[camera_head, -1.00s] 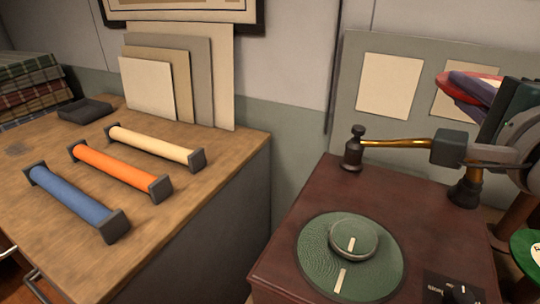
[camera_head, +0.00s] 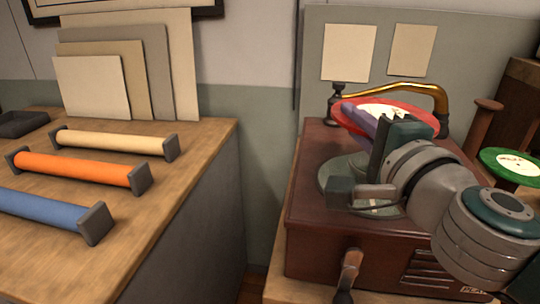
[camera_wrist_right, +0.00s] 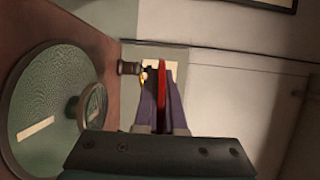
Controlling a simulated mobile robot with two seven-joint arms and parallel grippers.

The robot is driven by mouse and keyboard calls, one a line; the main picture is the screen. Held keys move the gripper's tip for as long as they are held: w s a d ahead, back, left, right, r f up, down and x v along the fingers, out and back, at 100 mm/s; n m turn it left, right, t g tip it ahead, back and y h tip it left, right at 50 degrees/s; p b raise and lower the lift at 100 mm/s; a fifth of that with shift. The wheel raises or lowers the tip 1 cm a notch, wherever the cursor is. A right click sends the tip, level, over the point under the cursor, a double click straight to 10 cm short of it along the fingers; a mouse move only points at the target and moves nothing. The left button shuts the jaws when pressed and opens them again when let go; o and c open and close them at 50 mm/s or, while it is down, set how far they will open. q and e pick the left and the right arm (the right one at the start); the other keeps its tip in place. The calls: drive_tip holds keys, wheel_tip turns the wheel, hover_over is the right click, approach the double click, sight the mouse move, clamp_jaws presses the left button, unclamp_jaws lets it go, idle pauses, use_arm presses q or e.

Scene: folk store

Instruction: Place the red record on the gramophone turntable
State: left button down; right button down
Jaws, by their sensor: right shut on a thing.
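The red record (camera_head: 417,115) has a pale label and is held tilted above the gramophone (camera_head: 312,215). My right gripper (camera_head: 362,117) is shut on the record's edge with purple fingers. In the right wrist view the red record (camera_wrist_right: 161,85) shows edge-on between the two fingers (camera_wrist_right: 161,105). The green turntable (camera_head: 336,178) lies below the record, partly hidden by my right gripper and arm. In the right wrist view the turntable (camera_wrist_right: 40,100) and its raised centre are clear of the record. My left gripper is not in view.
The brass tonearm (camera_head: 400,90) arches behind the record, with a dark end (camera_head: 336,100) at the gramophone's back left. A green record (camera_head: 510,163) rests on a stand at right. A crank (camera_head: 348,275) is at the front. Coloured rolls (camera_head: 75,170) lie on the left counter.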

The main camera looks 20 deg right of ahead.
drive_tip(key=shift+f+b, duration=2.35)
drive_tip(key=shift+f, duration=1.4)
drive_tip(key=c, duration=1)
unclamp_jaws()
drive_tip(key=shift+r, duration=0.25)
drive_tip(key=s+a, duration=0.2)
drive_tip(key=s, duration=1)
drive_tip(key=s+a+n+g+y, duration=0.2)
drive_tip(key=a+n+g+y, duration=0.2)
drive_tip(key=a+n+y, duration=0.95)
drive_tip(key=s+a+f+n+g+h, duration=0.1)
drive_tip(key=s+f+n+g+h, duration=0.35)
drive_tip(key=f+n, duration=0.25)
drive_tip(key=s+d+f+n+g+h, duration=0.1)
drive_tip(key=s+d+f+g+h, duration=0.3)
drive_tip(key=d, duration=0.5)
drive_tip(key=s+g+h, duration=0.1)
drive_tip(key=s+h, duration=0.1)
drive_tip(key=s, duration=0.1)
drive_tip(key=shift+d+f+g+b, duration=0.3)
drive_tip(key=shift+d+g, duration=0.05)
